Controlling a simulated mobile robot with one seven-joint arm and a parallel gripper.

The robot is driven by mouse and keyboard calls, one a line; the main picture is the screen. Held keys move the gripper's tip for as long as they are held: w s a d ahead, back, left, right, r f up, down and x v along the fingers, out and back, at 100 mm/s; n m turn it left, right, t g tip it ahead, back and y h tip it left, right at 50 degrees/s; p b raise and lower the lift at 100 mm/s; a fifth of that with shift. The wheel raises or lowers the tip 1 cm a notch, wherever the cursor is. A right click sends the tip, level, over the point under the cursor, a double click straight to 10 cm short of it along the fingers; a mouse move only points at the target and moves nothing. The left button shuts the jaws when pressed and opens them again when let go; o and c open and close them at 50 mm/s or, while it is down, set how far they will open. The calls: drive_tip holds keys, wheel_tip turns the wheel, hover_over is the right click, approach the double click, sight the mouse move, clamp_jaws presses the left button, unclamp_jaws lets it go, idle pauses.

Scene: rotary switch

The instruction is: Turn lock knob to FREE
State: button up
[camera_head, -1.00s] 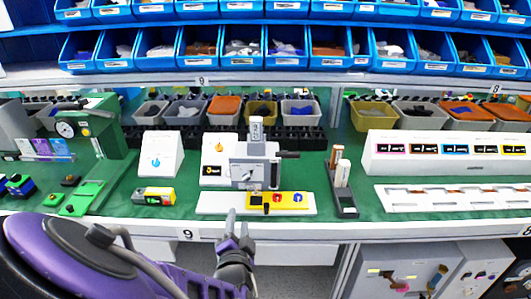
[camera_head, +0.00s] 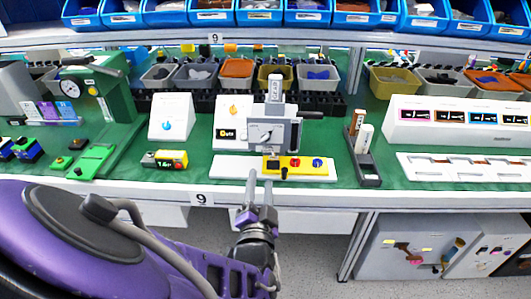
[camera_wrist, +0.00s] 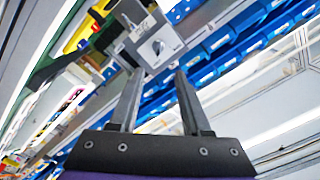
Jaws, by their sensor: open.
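A grey machine head (camera_head: 271,131) stands over the white base at the bench middle, with a round knob (camera_head: 264,137) on its front face. I take this for the lock knob, but no lettering is readable. The wrist view shows the grey head (camera_wrist: 147,38) tilted, with the knob (camera_wrist: 158,46) beyond and above the fingertips. My gripper (camera_head: 259,180) is at the bench's front edge, below and in front of the head. Its fingers (camera_wrist: 158,78) are apart and empty, and do not appear to touch anything.
A yellow plate (camera_head: 300,167) with red and blue knobs lies below the head. A white panel with an orange dial (camera_head: 234,112) stands behind it on the left. A black holder (camera_head: 367,170) with upright blocks is to the right. Blue bins (camera_head: 306,13) line the shelf above.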

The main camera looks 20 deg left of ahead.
sight(265, 142)
drive_tip(key=x, duration=0.5)
drive_tip(key=b+x, duration=0.1)
drive_tip(key=x, duration=0.4)
drive_tip(key=b+x, duration=0.1)
drive_tip(key=x, duration=0.4)
drive_tip(key=shift+w+d, duration=0.2)
drive_tip(key=shift+d, duration=0.05)
clamp_jaws()
